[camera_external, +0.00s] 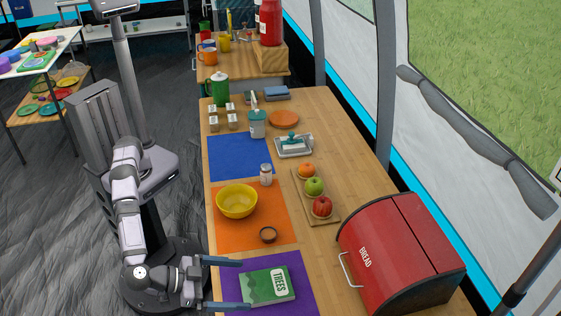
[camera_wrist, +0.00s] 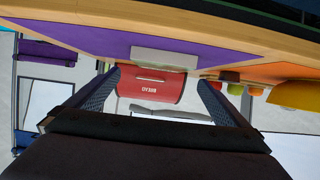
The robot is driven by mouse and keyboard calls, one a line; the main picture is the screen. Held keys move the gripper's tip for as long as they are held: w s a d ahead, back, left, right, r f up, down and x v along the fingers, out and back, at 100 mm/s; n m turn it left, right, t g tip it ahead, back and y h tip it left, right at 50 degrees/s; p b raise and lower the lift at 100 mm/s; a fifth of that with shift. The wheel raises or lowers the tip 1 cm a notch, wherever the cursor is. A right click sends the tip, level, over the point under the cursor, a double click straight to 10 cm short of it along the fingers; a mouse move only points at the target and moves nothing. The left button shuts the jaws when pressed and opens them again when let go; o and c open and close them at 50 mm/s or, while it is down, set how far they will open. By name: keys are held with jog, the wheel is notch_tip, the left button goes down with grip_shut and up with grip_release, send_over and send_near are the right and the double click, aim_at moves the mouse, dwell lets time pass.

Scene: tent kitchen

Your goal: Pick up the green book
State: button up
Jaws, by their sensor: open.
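The green book (camera_external: 267,286), with "TREES" on its cover, lies flat on the purple mat (camera_external: 305,265) in the external view. In the wrist view, which is upside down, the book's pale edge (camera_wrist: 165,61) faces me against the purple mat (camera_wrist: 90,33). My gripper (camera_external: 246,284) is open and empty at the book's left edge, one finger toward its far side and one toward its near side. The fingers (camera_wrist: 160,82) also show in the wrist view, spread wider than the book. I cannot tell whether they touch it.
A red bread box (camera_external: 400,250) stands right of the mat. Fruit stands on a wooden board (camera_external: 330,216). Bare counter lies between the purple mat and the bread box.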

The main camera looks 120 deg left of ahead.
aim_at(265, 284)
jog(key=shift+p+x, duration=0.5)
jog(key=shift+x, duration=3.2)
jog(key=c, duration=1.2)
